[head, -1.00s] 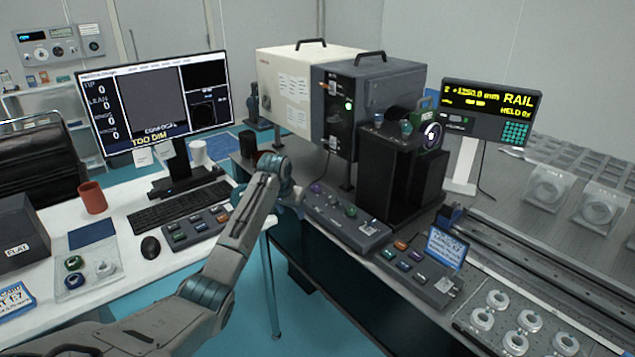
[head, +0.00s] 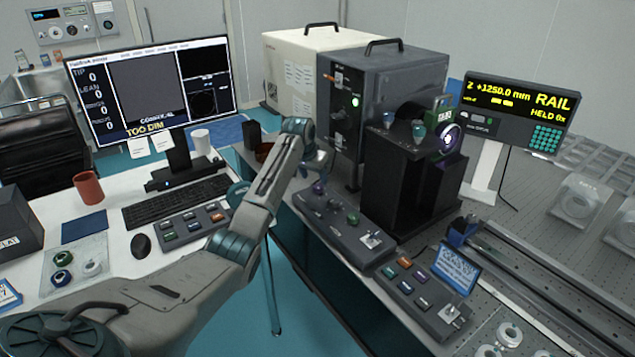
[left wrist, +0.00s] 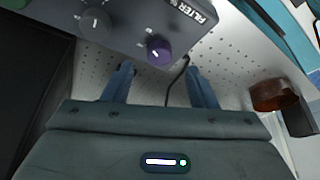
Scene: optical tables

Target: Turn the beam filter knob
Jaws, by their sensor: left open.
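A dark grey control box (head: 335,228) stands on the optical table's near edge. Its purple knob (head: 318,187), under the word "FILTER" in the left wrist view, has a white pointer line; it also shows there (left wrist: 158,48). A grey knob (left wrist: 95,24) and a green knob (head: 353,218) are on the same box. My left gripper (head: 322,168) is open, close to the purple knob. In the left wrist view, its fingertips (left wrist: 159,68) are spread to either side of the knob's line, and the knob lies just past them, apart from them. My right gripper is not in view.
A black housing with a lens (head: 415,180) stands right of the box. Behind is a large grey cabinet (head: 400,85). A brown cup (left wrist: 274,96) is near the gripper's right in the left wrist view. The monitor (head: 150,90) reads "TOO DIM".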

